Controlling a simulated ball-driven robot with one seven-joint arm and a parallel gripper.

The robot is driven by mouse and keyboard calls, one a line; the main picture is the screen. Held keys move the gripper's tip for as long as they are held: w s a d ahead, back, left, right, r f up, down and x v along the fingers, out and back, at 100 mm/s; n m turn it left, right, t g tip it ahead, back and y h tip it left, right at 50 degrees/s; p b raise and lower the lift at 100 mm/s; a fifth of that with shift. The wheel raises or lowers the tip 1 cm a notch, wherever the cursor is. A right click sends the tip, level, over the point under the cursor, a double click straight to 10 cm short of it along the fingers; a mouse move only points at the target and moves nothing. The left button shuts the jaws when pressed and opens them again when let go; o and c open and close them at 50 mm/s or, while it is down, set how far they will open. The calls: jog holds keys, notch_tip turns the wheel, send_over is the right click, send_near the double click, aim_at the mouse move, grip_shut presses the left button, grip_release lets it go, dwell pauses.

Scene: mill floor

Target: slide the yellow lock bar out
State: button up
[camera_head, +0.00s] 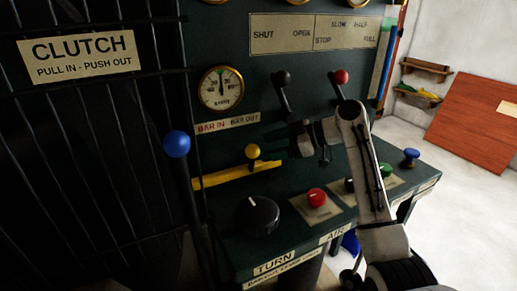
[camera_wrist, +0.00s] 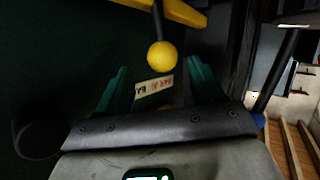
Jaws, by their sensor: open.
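The yellow lock bar (camera_head: 222,178) lies along the lower part of the dark green panel, with a yellow ball knob (camera_head: 252,151) standing out from it on a short stem. In the wrist view the bar (camera_wrist: 178,12) crosses the top and the knob (camera_wrist: 160,56) hangs below it, in line with the space between the fingers. My gripper (camera_head: 274,144) is open, just right of the knob in the head view. Its two teal fingers (camera_wrist: 157,68) show apart in the wrist view, and nothing is visibly clasped. Whether they flank the knob I cannot tell.
A "BAR IN BAR OUT" label (camera_head: 228,124) is above the bar. A blue-knobbed clutch lever (camera_head: 177,144) stands left, before a dark grille. Black (camera_head: 282,78) and red-knobbed (camera_head: 341,77) levers are above my gripper. A black dial (camera_head: 257,215) and red button (camera_head: 316,197) are below.

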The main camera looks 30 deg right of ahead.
jog(key=shift+v, duration=2.8)
